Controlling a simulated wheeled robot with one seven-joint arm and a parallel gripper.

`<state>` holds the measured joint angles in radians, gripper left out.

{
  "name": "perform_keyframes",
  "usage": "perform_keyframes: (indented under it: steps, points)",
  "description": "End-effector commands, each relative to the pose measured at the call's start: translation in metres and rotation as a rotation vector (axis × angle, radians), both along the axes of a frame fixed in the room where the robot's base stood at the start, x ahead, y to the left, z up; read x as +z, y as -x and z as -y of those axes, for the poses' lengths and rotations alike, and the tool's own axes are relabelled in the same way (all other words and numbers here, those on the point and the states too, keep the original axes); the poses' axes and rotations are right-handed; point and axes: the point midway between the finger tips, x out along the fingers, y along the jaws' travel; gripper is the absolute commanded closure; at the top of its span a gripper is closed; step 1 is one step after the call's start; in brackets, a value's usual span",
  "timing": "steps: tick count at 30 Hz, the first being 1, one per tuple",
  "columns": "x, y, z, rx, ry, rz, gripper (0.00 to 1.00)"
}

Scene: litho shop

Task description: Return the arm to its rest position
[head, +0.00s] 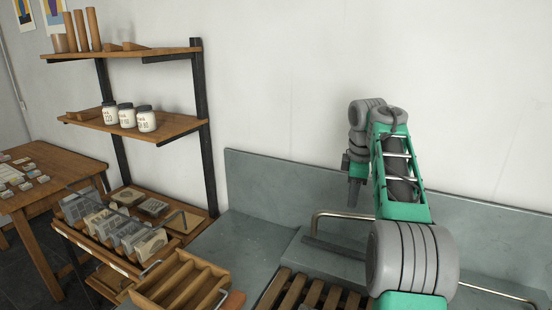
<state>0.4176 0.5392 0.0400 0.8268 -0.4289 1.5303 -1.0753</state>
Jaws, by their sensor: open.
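My arm, green with grey joints, rises from the lower right in the head view and reaches toward the wall over a grey counter (250,236). My gripper (354,194) hangs at the far end of the arm, pointing down above the counter. It is small and dark here and partly behind the arm. I see nothing held in it.
A metal rail (335,214) and a wooden slatted rack (300,293) lie below the arm. A wooden divided tray (180,281) is at the lower middle. A shelf with several white jars (146,120) stands left. Open air lies between shelf and arm.

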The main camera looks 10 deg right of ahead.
Motion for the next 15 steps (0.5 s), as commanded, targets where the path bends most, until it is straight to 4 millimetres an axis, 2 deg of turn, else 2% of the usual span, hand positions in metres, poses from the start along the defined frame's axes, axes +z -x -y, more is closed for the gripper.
perform_keyframes:
  steps: [1, 4, 6, 8, 11, 15]
  points:
    - [0.008, 0.006, -0.019, -0.037, -0.017, 0.017, 0.59]
    - [0.014, 0.029, -0.066, -0.179, -0.078, 0.057, 0.59]
    - [0.012, 0.052, -0.100, -0.294, -0.127, 0.084, 0.59]
    - [0.006, 0.076, -0.126, -0.396, -0.166, 0.104, 0.59]
    - [-0.013, 0.121, -0.162, -0.563, -0.228, 0.136, 0.59]
    - [-0.059, 0.190, -0.195, -0.790, -0.304, 0.177, 0.59]
